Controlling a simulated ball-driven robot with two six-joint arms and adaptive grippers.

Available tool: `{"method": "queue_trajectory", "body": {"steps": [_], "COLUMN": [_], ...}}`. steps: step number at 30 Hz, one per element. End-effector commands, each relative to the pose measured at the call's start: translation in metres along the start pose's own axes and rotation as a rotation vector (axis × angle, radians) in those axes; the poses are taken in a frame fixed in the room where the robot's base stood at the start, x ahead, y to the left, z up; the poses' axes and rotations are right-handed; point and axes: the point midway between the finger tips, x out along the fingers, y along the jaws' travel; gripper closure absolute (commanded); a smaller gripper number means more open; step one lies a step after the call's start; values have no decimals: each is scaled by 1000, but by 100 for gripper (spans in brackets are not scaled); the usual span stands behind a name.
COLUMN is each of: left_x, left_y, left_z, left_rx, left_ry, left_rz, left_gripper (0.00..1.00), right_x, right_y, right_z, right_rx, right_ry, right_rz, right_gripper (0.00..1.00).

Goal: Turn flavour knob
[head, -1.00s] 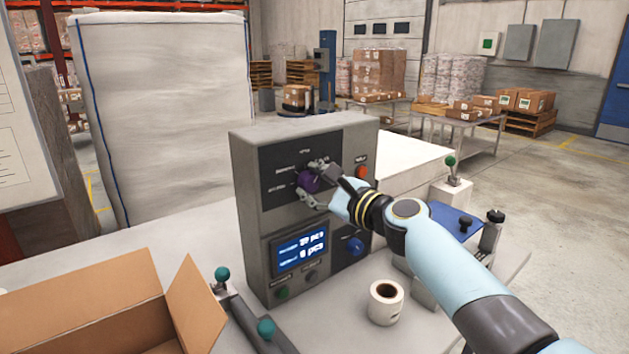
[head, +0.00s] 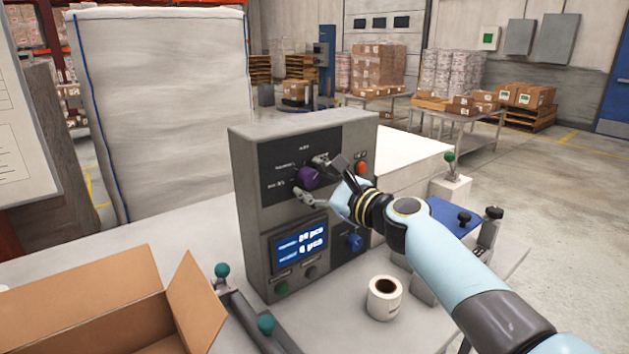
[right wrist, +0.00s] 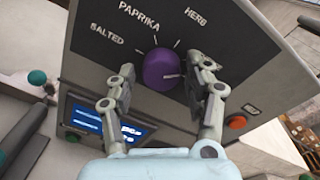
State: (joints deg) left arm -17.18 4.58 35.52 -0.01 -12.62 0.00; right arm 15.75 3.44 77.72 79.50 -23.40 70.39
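The purple flavour knob (head: 308,177) is on the dark upper panel of the grey control box (head: 247,190). In the right wrist view the knob (right wrist: 161,69) sits below the labels SALTED, PAPRIKA and HERB. A pale mark shows on its lower right side; I cannot tell which label it points to. My right gripper (head: 309,178) is open, with one finger above and one below the knob in the head view. In the right wrist view the fingers (right wrist: 163,84) stand either side of the knob, with gaps to it. My left gripper is not in view.
An orange button (head: 362,168) is right of the knob, close to my right wrist. A lit display (head: 300,247) and blue knob (head: 354,242) are lower. A label roll (head: 384,298) stands on the table, and an open carton (head: 75,290) is front left.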

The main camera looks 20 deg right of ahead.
Motion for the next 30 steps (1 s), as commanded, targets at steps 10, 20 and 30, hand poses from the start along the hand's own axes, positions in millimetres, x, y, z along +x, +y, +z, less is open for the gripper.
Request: {"method": "queue_trajectory", "body": {"steps": [10,20,30], "left_x": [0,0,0], "left_y": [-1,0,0], "left_z": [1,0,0], "left_rx": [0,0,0], "left_ry": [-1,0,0], "left_rz": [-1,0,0], "left_gripper": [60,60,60], "right_x": [-1,-58,-114], "right_y": [-1,-1,-1], "right_z": [2,0,0], "right_rx": [-2,-5,-3], "right_ry": [-3,0,-1], "right_rz": [-2,-1,-1], "right_gripper": [38,38,38]}}
